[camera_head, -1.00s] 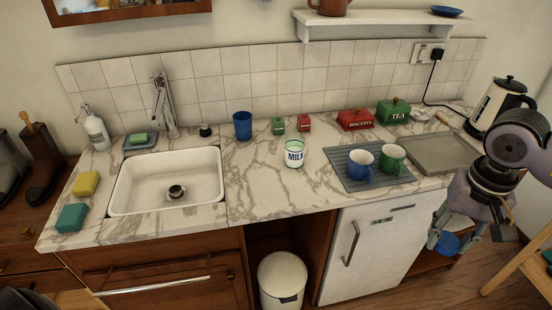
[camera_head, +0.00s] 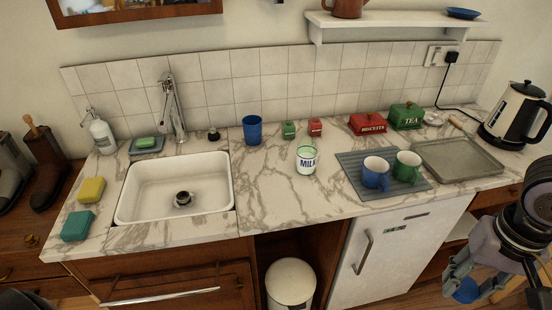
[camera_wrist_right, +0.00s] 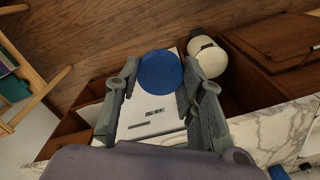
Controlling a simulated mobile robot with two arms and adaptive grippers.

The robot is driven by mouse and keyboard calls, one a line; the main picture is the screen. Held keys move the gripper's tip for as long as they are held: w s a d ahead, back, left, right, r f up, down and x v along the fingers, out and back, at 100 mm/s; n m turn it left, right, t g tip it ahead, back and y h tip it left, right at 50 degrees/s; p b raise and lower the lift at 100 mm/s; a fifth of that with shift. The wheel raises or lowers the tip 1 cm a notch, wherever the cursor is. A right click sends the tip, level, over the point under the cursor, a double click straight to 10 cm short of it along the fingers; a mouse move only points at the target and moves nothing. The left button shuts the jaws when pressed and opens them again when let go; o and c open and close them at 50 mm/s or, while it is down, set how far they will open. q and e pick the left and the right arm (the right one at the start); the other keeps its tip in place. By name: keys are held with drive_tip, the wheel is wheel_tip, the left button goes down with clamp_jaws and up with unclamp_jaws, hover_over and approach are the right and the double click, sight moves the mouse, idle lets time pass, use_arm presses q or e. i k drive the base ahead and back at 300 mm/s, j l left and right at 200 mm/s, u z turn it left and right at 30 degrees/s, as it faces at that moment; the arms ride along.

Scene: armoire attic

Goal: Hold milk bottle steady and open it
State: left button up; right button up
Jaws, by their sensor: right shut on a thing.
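The milk bottle (camera_head: 306,160), a short white and green container marked MILK, stands upright on the marble counter, right of the sink. Its top shows a pale greenish rim; I cannot tell if a lid is on it. Nothing touches it. My right gripper (camera_head: 464,286) is at the lower right, in front of the counter and well away from the bottle. It is shut on a round blue object (camera_head: 466,291). In the right wrist view the blue object (camera_wrist_right: 161,77) shows as a disc between the fingertips (camera_wrist_right: 159,85).
A blue mug (camera_head: 376,173) and a green mug (camera_head: 406,167) stand on a grey mat right of the bottle. A blue cup (camera_head: 252,130) and small green and red boxes are behind it. The sink (camera_head: 130,200) lies left. Counter in front of the bottle is clear.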

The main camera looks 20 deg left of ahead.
sight(308, 147)
drive_tip(key=i+j+u, duration=0.2)
drive_tip(key=j, duration=0.35)
drive_tip(key=i+j+u, duration=0.2)
drive_tip(key=i+j, duration=0.3)
